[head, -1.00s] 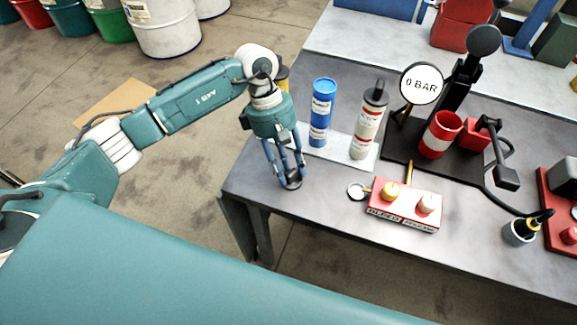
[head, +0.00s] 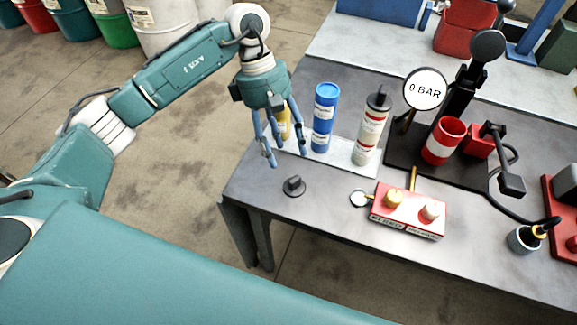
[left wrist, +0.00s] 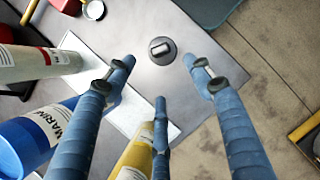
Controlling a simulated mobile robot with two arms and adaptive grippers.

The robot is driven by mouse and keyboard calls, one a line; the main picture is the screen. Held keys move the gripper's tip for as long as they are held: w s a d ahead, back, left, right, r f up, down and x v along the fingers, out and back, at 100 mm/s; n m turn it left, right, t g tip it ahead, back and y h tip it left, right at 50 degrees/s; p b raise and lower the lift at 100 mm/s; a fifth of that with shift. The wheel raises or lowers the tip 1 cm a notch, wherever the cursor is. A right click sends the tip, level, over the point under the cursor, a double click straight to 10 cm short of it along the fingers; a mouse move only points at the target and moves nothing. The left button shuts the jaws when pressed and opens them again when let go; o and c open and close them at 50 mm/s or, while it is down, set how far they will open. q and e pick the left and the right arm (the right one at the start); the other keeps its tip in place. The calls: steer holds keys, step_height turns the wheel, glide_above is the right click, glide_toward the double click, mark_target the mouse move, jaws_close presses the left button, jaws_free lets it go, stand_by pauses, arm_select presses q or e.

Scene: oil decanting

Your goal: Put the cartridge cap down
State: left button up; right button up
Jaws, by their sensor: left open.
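The cartridge cap (head: 293,186), a small black disc with a raised grip, lies on the grey table (head: 330,195) near its front left corner. It also shows in the left wrist view (left wrist: 162,50), beyond the fingertips. My left gripper (head: 274,150) is above the table, up and to the left of the cap, with its fingers spread and empty. The fingers also show apart in the left wrist view (left wrist: 163,82). A blue cartridge (head: 324,118), a white cartridge with a dark top (head: 371,128) and a yellow one (head: 284,124) stand at the back. My right gripper is out of view.
A red control box (head: 407,211) with two knobs stands to the right of the cap. Further right are a 0 BAR gauge (head: 425,89), a red-and-white cup (head: 443,141) and a grey pot (head: 523,239). The table around the cap is clear.

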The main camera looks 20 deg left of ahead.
arm_select(q)
steer(key=b+v, duration=0.1)
steer(key=v, duration=0.4)
steer(key=shift+s+f, duration=0.1)
steer(key=shift+f, duration=0.05)
stand_by(0.3)
